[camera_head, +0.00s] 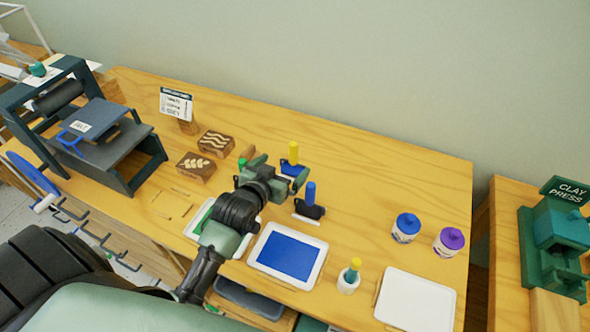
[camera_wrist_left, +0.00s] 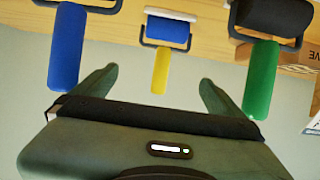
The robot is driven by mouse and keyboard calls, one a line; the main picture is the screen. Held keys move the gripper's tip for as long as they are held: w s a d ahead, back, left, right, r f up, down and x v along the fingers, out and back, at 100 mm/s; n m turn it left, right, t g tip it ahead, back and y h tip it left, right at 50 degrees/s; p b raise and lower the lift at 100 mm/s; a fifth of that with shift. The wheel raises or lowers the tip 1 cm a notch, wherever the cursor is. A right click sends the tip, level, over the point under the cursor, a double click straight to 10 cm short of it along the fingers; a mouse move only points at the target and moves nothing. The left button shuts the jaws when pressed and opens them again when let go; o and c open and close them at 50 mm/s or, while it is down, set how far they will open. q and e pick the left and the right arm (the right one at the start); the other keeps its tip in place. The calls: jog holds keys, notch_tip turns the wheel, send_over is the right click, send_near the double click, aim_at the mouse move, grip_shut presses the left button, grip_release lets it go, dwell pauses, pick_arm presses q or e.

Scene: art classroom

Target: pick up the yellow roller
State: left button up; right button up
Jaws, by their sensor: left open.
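The yellow roller has an upright yellow handle (camera_head: 293,152) and a blue roller head; it stands on the table just right of my left gripper (camera_head: 264,163) in the head view. In the left wrist view, its yellow handle (camera_wrist_left: 160,70) appears upside down, midway between the two fingers of my left gripper (camera_wrist_left: 158,82). The fingers are apart and nothing is clamped; a gap shows on both sides of the handle. I cannot tell how deep the handle is between them. My right gripper is not in view.
A blue-handled roller (camera_head: 311,192) stands at the right and a green-handled roller (camera_wrist_left: 260,85) on the other side, both close to the fingers. Carved wood blocks (camera_head: 196,167) and a blue ink tray (camera_head: 259,257) are nearby. The table's back right is clear.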

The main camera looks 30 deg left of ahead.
aim_at(292, 165)
pick_arm(q)
jog(key=f+b, duration=0.2)
jog(key=f, duration=0.1)
jog(key=shift+w+f, duration=0.2)
jog(key=shift+f, duration=0.05)
jog(key=shift+f+b, duration=0.35)
jog(key=shift+b, duration=0.25)
jog(key=p+x, duration=0.1)
jog(key=x, duration=0.6)
jog(key=shift+w+a, duration=0.15)
jog(key=shift+w, duration=0.25)
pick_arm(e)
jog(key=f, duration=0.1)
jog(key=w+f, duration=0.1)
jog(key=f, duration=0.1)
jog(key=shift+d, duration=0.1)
pick_arm(q)
jog(key=shift+r, duration=0.1)
jog(key=c, duration=1.6)
jog(key=shift+r, duration=0.1)
